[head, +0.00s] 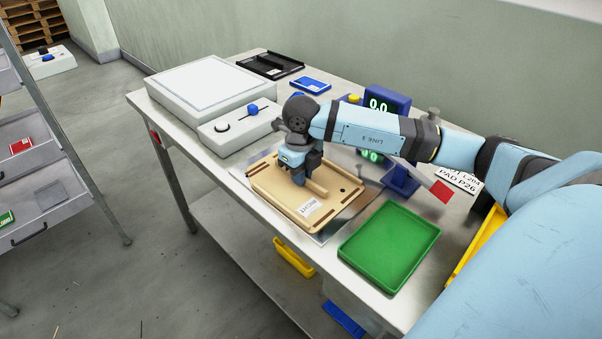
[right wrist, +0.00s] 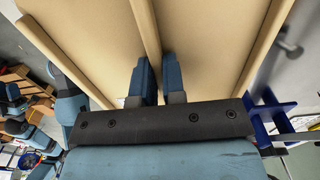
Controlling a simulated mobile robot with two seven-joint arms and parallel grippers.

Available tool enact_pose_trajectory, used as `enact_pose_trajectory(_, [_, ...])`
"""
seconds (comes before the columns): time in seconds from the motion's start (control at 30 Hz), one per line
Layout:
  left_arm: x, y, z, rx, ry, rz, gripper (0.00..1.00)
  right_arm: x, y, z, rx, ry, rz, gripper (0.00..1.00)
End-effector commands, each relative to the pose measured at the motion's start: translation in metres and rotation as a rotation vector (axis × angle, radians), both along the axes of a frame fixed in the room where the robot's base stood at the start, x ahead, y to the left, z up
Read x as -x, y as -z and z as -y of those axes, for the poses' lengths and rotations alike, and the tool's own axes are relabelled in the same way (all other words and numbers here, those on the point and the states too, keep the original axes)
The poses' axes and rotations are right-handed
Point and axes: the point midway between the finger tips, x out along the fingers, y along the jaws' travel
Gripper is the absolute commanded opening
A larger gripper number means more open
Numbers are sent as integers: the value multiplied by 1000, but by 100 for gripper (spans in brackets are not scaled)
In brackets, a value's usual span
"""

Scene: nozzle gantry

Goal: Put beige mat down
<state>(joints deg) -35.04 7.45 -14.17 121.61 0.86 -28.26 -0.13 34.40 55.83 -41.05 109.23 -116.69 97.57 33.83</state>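The beige mat (head: 338,196) is a tan, tray-like board with a raised rim, a central rib and a white label near its front edge. It lies over the metal plate (head: 322,237) on the table; I cannot tell whether it touches the plate. My right gripper (head: 299,178) is above the mat, at its rib. In the right wrist view the mat (right wrist: 90,38) fills the top, and the fingers (right wrist: 159,82) close on both sides of the rib. My left gripper is not in view.
A green tray (head: 390,246) stands just right of the mat. A white box with a knob (head: 238,126) and a large white-topped box (head: 205,85) are behind and left. A blue display unit (head: 388,101) and a blue stand (head: 402,180) stand behind the mat.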

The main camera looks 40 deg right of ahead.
Motion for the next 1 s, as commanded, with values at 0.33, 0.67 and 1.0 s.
enact_pose_trajectory(0.33, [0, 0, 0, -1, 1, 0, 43, 0, 0, 0, 0, 0, 0, 36])
enact_pose_trajectory(0.67, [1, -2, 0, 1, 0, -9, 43, -1, -39, 0, 0, 1, 4, 36])
enact_pose_trajectory(1.0, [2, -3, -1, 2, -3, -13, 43, -1, -106, 0, 0, 0, 2, 36])
